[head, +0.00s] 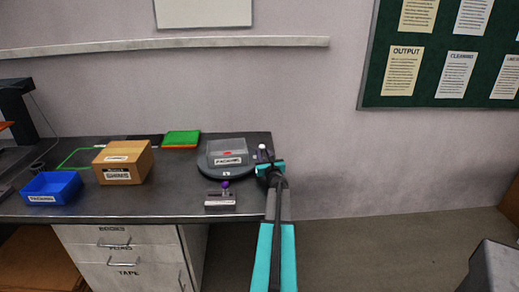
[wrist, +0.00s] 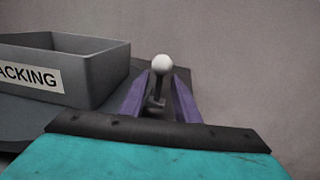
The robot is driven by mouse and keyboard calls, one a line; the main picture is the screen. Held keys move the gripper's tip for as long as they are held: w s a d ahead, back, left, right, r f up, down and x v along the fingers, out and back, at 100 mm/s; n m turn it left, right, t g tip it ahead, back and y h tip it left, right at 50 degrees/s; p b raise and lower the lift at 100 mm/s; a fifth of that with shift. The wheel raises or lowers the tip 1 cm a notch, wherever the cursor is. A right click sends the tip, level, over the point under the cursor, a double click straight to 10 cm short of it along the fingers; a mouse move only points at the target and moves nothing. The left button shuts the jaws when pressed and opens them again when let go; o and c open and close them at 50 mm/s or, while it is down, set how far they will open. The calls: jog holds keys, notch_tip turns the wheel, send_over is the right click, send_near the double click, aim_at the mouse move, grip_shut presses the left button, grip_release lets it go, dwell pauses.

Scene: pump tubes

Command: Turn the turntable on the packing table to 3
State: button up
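The turntable (head: 208,171) is a dark round disc at the right end of the packing table (head: 150,203). A small pale mark shows on its front rim, too small to read. A grey bin labelled PACKING (head: 228,151) stands on it, and the bin fills the left of the wrist view (wrist: 100,80). A white ball knob (wrist: 162,63) on a short dark post is straight ahead in the wrist view. My gripper (wrist: 161,84) is open, its two purple fingers on either side of the post below the knob. I cannot tell whether they touch it.
A small block with a purple knob (head: 221,200) sits in front of the turntable. A cardboard box (head: 123,161), a blue bin (head: 51,188) and a green-topped stack (head: 181,139) are to the left. The wall (head: 320,150) rises behind. Floor is open right of the table.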

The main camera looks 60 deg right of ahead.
jog(key=shift+p+x, duration=0.7)
jog(key=shift+x, duration=2.25)
grip_shut()
jog(key=shift+d, duration=0.1)
